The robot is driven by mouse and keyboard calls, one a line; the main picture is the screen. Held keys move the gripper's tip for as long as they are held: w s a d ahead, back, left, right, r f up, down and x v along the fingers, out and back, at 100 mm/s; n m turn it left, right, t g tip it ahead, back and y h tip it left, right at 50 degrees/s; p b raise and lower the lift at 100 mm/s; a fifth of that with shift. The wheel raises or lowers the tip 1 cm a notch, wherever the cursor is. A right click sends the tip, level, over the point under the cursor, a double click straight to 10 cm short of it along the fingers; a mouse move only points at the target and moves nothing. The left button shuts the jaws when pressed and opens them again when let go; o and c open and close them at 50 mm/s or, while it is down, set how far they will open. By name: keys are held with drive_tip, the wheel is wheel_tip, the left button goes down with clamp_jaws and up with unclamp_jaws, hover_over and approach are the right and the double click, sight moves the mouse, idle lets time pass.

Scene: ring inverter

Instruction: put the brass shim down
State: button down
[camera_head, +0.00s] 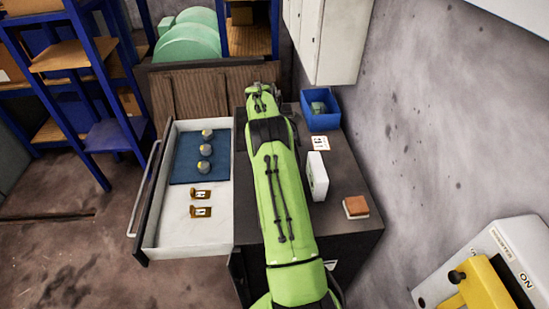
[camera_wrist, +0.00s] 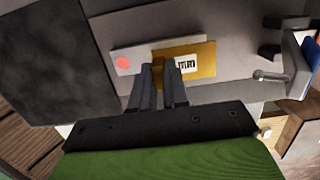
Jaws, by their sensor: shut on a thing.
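The brass shim (camera_wrist: 204,58) is a flat brass-coloured plate with a white label bearing black marks, in the wrist view. My gripper (camera_wrist: 164,70) is shut on a darker brown part at its left end. A pale grey strip with a red dot (camera_wrist: 123,62) lies beside or under the shim; I cannot tell whether they touch. Two similar labelled brass pieces (camera_head: 201,195) (camera_head: 201,211) lie in the open drawer (camera_head: 185,238).
Several grey knobs with yellow tops (camera_head: 205,150) stand on a blue mat (camera_head: 183,172) in the drawer. On the dark cabinet top are a blue bin (camera_head: 321,122), a white card (camera_head: 320,147), a white box (camera_head: 317,180) and an orange-brown block (camera_head: 357,206). The drawer's front is clear.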

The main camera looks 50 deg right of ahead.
wheel_tip(320, 180, down, 4)
drive_tip(key=shift+s+a+r, duration=0.1)
drive_tip(key=shift+a+r, duration=0.05)
drive_tip(key=shift+r, duration=0.1)
drive_tip(key=shift+f, duration=0.35)
drive_tip(key=shift+f, duration=0.15)
drive_tip(key=c, duration=1.1)
unclamp_jaws()
